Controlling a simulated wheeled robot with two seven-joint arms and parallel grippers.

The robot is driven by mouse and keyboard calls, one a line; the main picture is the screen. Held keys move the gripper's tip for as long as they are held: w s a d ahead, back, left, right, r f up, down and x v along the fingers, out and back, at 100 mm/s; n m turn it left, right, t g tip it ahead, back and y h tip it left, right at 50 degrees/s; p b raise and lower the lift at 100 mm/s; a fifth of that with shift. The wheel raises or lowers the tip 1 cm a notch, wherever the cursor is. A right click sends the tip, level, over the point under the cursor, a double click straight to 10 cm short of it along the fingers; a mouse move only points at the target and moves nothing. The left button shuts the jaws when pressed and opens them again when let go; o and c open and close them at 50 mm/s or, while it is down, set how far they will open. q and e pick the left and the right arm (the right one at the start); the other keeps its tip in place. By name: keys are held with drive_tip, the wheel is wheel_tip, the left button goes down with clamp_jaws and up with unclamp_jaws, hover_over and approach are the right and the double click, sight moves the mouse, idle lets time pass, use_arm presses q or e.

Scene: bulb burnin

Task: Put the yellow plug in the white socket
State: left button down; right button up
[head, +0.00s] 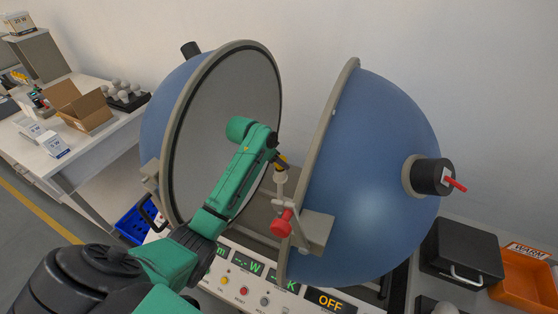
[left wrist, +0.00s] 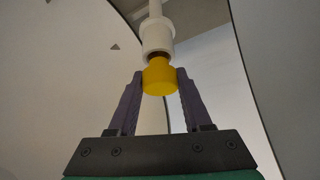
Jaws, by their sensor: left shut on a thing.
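The yellow plug (head: 282,161) is between the fingers of my left gripper (head: 276,157), inside the opened blue sphere. In the left wrist view the yellow plug (left wrist: 160,77) sits between the purple fingertips of the gripper (left wrist: 159,82), which is shut on it. The white socket (head: 280,177) stands on a post just below the plug. In the left wrist view the white socket (left wrist: 157,38) lines up with the plug, and a short brownish neck shows at its mouth. I cannot tell how deep the neck sits. My right gripper is not in view.
The sphere's left half (head: 274,95) and right half (head: 375,170) stand close on either side of my arm. A red knob (head: 283,222) is below the socket. A control panel (head: 240,283) lies in front; a black case (head: 462,250) and orange tray (head: 525,283) are right.

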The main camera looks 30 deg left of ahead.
use_arm(q)
drive_tip(key=shift+s+f, duration=0.1)
drive_tip(key=shift+f, duration=0.65)
idle(0.5)
drive_tip(key=shift+r, duration=0.2)
idle(0.6)
drive_tip(key=shift+f, duration=0.2)
idle(0.4)
drive_tip(key=shift+r, duration=0.25)
idle(0.4)
drive_tip(key=shift+f, duration=0.2)
idle(0.4)
drive_tip(key=shift+r, duration=0.15)
idle(0.5)
drive_tip(key=shift+c, duration=1.3)
unclamp_jaws()
drive_tip(key=shift+r, duration=0.1)
